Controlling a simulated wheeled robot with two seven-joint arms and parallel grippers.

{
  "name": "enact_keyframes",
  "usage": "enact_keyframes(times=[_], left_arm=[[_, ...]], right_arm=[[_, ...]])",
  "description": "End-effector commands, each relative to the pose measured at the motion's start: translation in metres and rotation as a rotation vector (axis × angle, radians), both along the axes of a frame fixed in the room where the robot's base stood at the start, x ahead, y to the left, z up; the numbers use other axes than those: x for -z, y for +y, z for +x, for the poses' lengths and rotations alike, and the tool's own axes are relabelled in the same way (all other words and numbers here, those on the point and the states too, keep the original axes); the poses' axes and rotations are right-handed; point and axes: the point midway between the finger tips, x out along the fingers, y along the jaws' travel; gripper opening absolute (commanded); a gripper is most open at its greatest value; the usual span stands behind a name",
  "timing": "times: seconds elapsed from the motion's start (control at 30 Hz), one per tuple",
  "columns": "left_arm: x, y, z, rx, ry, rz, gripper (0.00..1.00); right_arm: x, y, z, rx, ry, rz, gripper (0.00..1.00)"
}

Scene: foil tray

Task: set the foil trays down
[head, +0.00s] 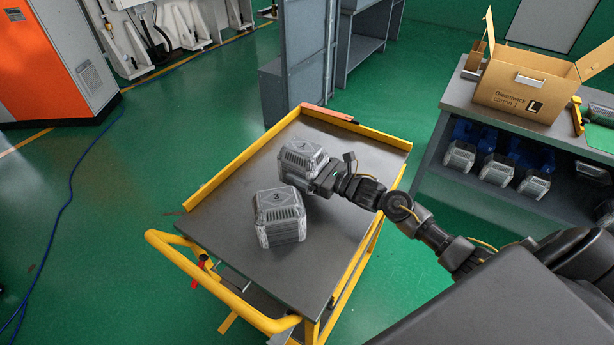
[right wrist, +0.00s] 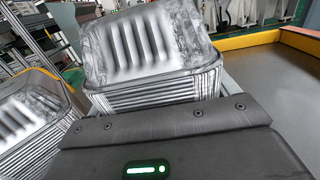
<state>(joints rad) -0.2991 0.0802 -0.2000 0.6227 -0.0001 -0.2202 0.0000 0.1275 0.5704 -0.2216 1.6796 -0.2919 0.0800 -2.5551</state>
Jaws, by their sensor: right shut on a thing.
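Two silver, ribbed foil tray stacks are at the cart. The one marked 3 (head: 280,218) stands on the grey top of the cart (head: 225,215), nearer the push handle. The other foil tray stack (head: 300,158) is just behind it, over the same top. My right gripper (head: 327,178) is shut on this farther stack at its right side. I cannot tell whether its base touches the cart top. In the right wrist view the held stack (right wrist: 150,45) fills the upper middle, and the other stack (right wrist: 32,115) shows at the left. The fingertips are hidden there. My left gripper is out of view.
The cart has a raised yellow rim (head: 228,165) and a yellow handle (head: 215,285). Its top is bare at the front and far right. A grey workbench at the right holds an open cardboard box (head: 525,80). A grey cabinet (head: 305,55) stands behind the cart.

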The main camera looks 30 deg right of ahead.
Motion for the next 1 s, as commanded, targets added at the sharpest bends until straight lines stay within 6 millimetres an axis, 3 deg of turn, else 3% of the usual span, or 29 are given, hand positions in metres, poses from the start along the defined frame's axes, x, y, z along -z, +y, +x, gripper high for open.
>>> enact_keyframes(times=[0.3,0.73,0.77,0.87,1.0], left_arm=[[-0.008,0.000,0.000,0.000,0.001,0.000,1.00],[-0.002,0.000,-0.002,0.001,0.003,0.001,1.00],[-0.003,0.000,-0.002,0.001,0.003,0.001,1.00],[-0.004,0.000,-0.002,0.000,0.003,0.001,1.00],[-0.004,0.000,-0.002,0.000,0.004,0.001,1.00]], right_arm=[[0.038,-0.001,0.000,0.003,0.002,0.002,0.57],[0.045,-0.001,-0.001,0.002,-0.001,0.001,0.57],[0.044,-0.001,-0.001,0.002,0.001,0.000,0.89],[0.044,-0.001,-0.001,0.002,0.001,0.000,1.00],[0.044,-0.001,-0.001,0.002,0.001,0.000,1.00]])
